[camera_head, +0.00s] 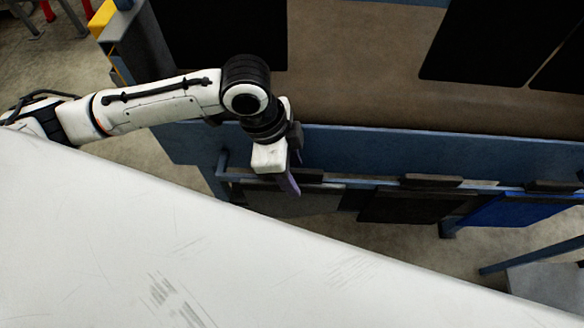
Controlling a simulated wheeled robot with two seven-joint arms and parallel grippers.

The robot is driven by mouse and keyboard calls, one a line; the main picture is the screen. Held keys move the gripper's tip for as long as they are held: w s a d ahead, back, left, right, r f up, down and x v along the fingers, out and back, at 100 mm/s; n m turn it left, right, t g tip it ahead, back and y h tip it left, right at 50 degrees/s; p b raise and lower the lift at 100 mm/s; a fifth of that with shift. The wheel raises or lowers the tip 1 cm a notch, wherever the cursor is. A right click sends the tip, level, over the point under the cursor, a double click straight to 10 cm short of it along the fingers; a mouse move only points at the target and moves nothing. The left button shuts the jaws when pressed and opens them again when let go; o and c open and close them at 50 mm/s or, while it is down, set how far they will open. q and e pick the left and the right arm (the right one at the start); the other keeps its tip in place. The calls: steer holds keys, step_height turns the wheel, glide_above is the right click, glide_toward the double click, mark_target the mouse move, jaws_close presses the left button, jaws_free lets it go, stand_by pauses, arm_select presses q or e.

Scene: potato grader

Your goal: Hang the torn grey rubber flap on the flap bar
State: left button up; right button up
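My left gripper (289,184) points down at the left part of the flap bar (370,183), a thin blue-grey rail along the blue machine side. A grey flap (290,203) hangs just below the gripper, its top edge at the bar. I cannot tell whether it is hooked on, whether it is torn, or whether the fingers touch it. The finger gap is hidden. To the right, a black flap (410,208) and a blue flap (522,210) hang at the bar. My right gripper is out of view.
The blue machine side (430,152) runs behind the bar, with a brown bed (360,75) and black sheets (490,40) above. A grey tray-like surface (545,280) stands at the lower right. A large pale surface hides the lower left.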

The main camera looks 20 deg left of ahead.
arm_select(q)
steer(key=p+v, duration=0.1)
steer(key=v, duration=0.9)
steer(key=shift+a+r, duration=0.15)
